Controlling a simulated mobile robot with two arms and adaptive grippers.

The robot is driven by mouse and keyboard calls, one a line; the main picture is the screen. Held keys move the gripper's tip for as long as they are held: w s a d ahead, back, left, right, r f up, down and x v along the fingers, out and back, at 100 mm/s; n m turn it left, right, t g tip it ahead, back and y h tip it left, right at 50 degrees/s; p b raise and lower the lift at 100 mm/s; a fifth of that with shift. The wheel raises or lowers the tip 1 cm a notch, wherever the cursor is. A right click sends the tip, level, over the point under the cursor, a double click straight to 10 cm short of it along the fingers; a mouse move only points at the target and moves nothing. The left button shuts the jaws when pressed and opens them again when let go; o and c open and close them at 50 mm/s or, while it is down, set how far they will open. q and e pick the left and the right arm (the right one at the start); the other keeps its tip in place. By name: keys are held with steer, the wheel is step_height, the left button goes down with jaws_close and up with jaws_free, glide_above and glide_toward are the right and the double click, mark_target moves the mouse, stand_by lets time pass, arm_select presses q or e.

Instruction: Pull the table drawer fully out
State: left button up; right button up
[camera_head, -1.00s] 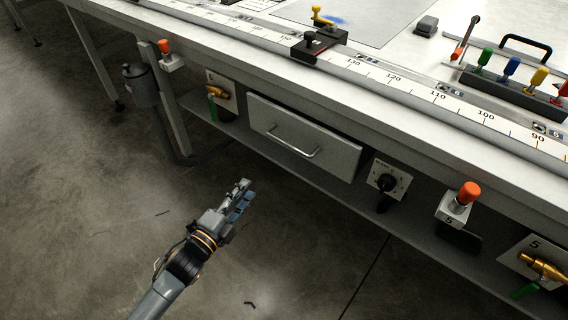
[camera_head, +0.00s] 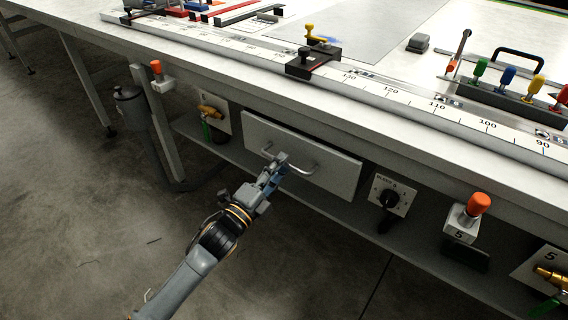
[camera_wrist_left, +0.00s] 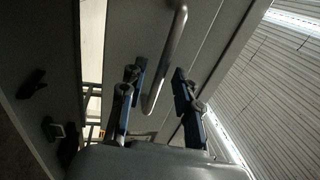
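The table drawer (camera_head: 335,175) is a grey front with a curved metal handle (camera_head: 303,170), under the tabletop. It looks shut or nearly so. In the left wrist view the gripper (camera_wrist_left: 158,76) is open, with one finger on each side of the handle bar (camera_wrist_left: 168,55). The drawer front (camera_wrist_left: 135,30) lies behind them. I cannot tell whether either finger touches the bar. My right gripper is in neither view.
A brass valve with a green handle (camera_head: 208,112) is left of the drawer. A knob panel (camera_head: 390,196) and an orange button (camera_head: 478,203) are to its right. The table edge (camera_head: 300,105) overhangs above. The floor in front (camera_head: 110,250) is clear.

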arm_select(q)
steer(key=shift+x, duration=0.8)
steer(key=shift+w+d, duration=0.1)
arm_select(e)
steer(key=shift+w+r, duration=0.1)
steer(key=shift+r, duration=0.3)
arm_select(q)
steer(key=shift+c, duration=0.2)
jaws_close()
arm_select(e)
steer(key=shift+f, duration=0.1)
